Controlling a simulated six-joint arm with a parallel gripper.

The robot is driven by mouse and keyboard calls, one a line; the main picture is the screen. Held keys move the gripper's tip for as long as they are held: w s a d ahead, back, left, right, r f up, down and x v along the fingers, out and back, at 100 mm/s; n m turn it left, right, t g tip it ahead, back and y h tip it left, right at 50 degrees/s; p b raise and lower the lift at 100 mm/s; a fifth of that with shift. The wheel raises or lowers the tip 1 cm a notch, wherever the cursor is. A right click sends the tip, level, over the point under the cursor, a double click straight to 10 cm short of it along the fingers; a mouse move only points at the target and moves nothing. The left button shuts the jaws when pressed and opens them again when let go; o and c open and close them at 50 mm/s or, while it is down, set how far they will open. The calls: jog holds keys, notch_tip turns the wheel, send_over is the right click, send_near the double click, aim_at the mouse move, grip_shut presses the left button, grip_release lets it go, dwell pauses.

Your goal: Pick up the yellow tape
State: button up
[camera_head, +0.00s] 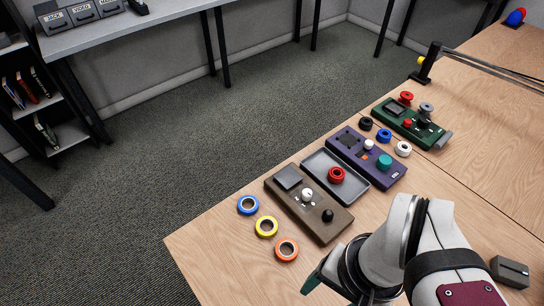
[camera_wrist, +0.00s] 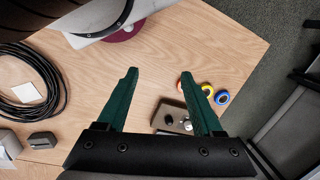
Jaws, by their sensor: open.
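The yellow tape (camera_head: 266,235) is a ring lying flat on the wooden table, between the blue tape (camera_head: 247,212) and the orange tape (camera_head: 286,258). In the wrist view the yellow tape (camera_wrist: 207,86) shows just right of my right-hand finger, with the blue tape (camera_wrist: 222,98) beside it. The orange tape (camera_wrist: 181,84) is partly hidden by that finger. My gripper (camera_wrist: 160,72) is open and empty, its green fingers wide apart. In the head view, part of my gripper (camera_head: 313,278) shows above the table, to the lower right of the tapes; the rest is hidden by my arm.
A brown device with knobs (camera_head: 290,206) lies just right of the tapes. A grey tray (camera_head: 352,188) holds a red spool, with purple (camera_head: 345,142) and green (camera_head: 398,112) devices beyond. A black cable coil (camera_wrist: 50,92) lies left in the wrist view. The table's edge is close to the tapes.

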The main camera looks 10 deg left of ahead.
jog(key=o, duration=0.4)
jog(key=shift+o, duration=0.2)
jog(key=m+h, duration=0.2)
jog(key=m, duration=1.6)
send_over(267, 228)
notch_tip(267, 228, down, 7)
jog(key=shift+s+f, duration=0.2)
notch_tip(267, 228, down, 14)
jog(key=shift+w, duration=0.15)
jog(key=shift+c, duration=0.2)
